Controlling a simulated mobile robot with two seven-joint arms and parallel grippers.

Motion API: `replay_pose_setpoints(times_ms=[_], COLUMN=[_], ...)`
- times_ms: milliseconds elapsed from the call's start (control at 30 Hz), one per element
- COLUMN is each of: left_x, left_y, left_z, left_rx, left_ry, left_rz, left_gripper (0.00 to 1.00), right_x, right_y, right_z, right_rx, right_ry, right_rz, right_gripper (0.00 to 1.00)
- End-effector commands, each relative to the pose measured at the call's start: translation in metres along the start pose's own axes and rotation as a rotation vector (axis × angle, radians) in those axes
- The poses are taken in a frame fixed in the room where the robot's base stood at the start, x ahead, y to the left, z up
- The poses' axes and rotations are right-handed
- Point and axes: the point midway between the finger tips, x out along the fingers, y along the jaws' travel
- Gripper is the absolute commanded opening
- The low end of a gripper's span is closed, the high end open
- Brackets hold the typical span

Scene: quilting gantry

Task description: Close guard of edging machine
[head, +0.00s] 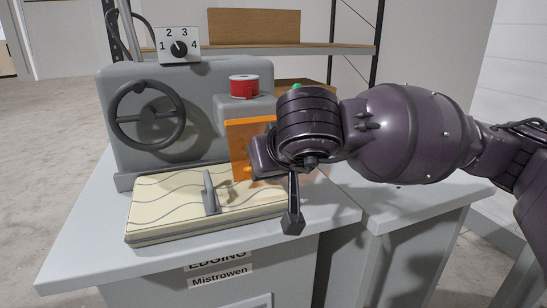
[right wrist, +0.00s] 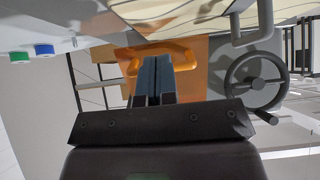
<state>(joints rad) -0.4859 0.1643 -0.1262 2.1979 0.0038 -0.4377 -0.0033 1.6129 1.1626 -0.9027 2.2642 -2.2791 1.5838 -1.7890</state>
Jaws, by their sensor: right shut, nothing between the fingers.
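The guard of the edging machine is an orange see-through panel (head: 240,145). It stands upright at the right end of the grey machine (head: 160,90), partly hidden by my right arm. In the right wrist view the orange guard (right wrist: 192,82) has an orange loop handle (right wrist: 130,53). My right gripper (right wrist: 154,62) is shut and empty, with its fingertips in front of the handle bar. I cannot tell whether they touch it. In the head view its fingertips are hidden. My left gripper is not in view.
A quilted cream panel (head: 155,205) with a grey handle (head: 210,192) lies before the machine. A handwheel (head: 147,115), a numbered dial (head: 178,46) and a red spool (head: 244,86) are on the machine. The grey tabletop (head: 85,250) is clear at its front left.

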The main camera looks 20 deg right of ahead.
Motion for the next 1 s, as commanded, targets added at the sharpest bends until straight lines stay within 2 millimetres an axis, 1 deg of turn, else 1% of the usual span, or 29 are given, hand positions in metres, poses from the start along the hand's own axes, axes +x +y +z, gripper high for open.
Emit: replay_pose_setpoints(times_ms=[33,100,400,700,1000], left_x=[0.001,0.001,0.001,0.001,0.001], left_y=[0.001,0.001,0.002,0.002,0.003], left_z=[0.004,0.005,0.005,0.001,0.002], left_rx=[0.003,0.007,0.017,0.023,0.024], left_ry=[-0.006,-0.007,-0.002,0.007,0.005], left_rz=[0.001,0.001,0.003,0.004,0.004], left_gripper=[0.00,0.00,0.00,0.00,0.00], right_x=[0.008,0.015,0.036,0.044,0.045], right_y=[0.000,0.000,0.000,0.000,0.000], right_z=[0.004,0.005,0.008,0.007,0.007], right_rx=[0.000,0.000,0.000,0.000,0.000], right_ry=[-0.005,-0.004,-0.003,-0.001,0.000], right_rz=[0.000,-0.001,0.000,-0.001,-0.001], right_gripper=[0.00,0.00,0.00,0.00,0.00])
